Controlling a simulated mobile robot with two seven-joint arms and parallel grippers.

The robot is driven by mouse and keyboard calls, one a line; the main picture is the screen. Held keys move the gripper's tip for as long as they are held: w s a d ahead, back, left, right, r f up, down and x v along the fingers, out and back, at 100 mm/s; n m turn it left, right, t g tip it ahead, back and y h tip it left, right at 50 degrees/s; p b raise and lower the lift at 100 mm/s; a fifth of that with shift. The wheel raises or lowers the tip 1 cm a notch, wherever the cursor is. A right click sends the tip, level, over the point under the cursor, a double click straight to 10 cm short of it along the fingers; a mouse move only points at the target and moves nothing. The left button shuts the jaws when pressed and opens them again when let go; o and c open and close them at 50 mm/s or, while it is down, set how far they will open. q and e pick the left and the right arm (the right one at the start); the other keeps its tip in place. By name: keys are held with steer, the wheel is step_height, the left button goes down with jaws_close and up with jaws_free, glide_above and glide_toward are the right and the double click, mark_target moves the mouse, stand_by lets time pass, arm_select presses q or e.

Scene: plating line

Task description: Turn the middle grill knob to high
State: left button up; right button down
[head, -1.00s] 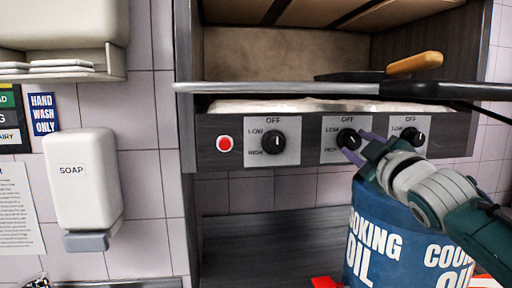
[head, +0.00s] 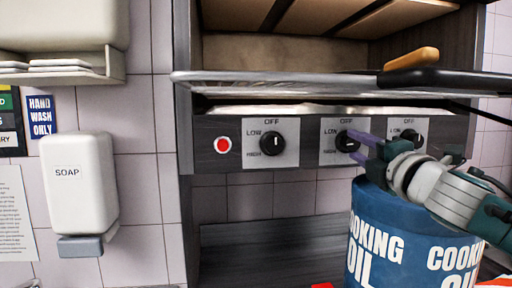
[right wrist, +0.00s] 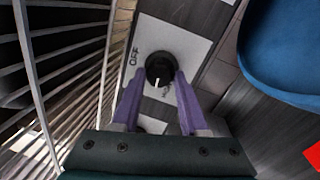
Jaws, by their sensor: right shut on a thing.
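The middle grill knob (head: 347,141) is a round black knob on a light plate marked OFF, LOW and HIGH. It also shows in the right wrist view (right wrist: 160,68), where its white mark points down the picture, toward the side with LOW and HIGH. OFF is printed at the left there, and a finger hides part of the plate. My right gripper (head: 361,147) reaches in from the right with purple fingers. In the right wrist view the fingertips (right wrist: 158,80) lie on both sides of the knob, shut on it. My left gripper is in neither view.
A left knob (head: 272,142), a right knob (head: 410,140) and a red button (head: 222,145) share the panel. A wire rack (head: 290,84) juts out above. A blue cooking oil container (head: 375,235) stands below my right wrist. A soap dispenser (head: 78,185) hangs at left.

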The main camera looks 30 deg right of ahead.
steer(key=n+y, duration=0.1)
steer(key=n, duration=0.4)
steer(key=shift+d, duration=0.1)
steer(key=shift+n, duration=0.4)
steer(key=shift+c, duration=2.1)
jaws_free()
steer(key=shift+s, duration=0.15)
steer(key=b+v, duration=0.2)
steer(key=v, duration=0.7)
steer(key=shift+s, duration=0.35)
